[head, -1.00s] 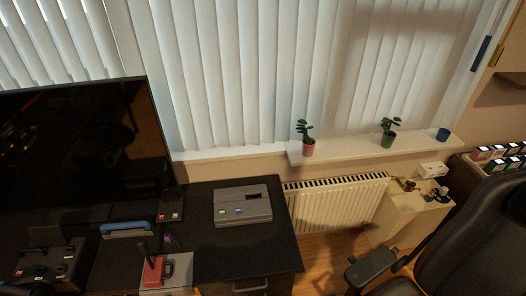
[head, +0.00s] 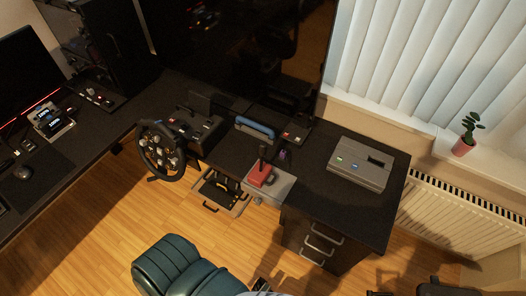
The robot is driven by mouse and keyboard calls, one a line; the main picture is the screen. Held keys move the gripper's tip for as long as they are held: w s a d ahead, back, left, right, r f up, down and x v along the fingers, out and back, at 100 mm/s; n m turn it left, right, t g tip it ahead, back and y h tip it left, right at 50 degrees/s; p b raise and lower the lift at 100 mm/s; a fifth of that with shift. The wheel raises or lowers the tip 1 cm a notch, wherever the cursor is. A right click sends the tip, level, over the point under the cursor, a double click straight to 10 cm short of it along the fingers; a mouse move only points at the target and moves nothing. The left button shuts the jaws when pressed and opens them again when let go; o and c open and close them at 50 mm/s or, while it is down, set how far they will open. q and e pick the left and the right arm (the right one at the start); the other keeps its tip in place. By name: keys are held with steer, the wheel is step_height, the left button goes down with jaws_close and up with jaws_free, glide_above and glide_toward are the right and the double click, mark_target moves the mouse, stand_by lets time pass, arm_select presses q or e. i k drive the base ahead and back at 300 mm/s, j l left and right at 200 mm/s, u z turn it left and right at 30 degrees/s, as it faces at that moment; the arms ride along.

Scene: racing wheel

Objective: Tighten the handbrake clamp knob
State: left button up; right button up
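The handbrake (head: 261,174) has a red base and a dark upright lever. It sits on a grey mounting plate (head: 276,188) at the front edge of the dark desk, right of the racing wheel (head: 161,150). A small knob-like part (head: 257,201) shows under the plate's front edge; it is too small to tell its details. Neither of my grippers is in the head view.
A green padded chair (head: 172,268) stands in front of the desk. A grey console (head: 358,163) lies on the desk (head: 325,201) at right, above a drawer unit (head: 318,243). Wooden floor (head: 95,235) is clear at lower left.

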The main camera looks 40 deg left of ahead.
mark_target(258, 202)
steer(key=u, duration=1.15)
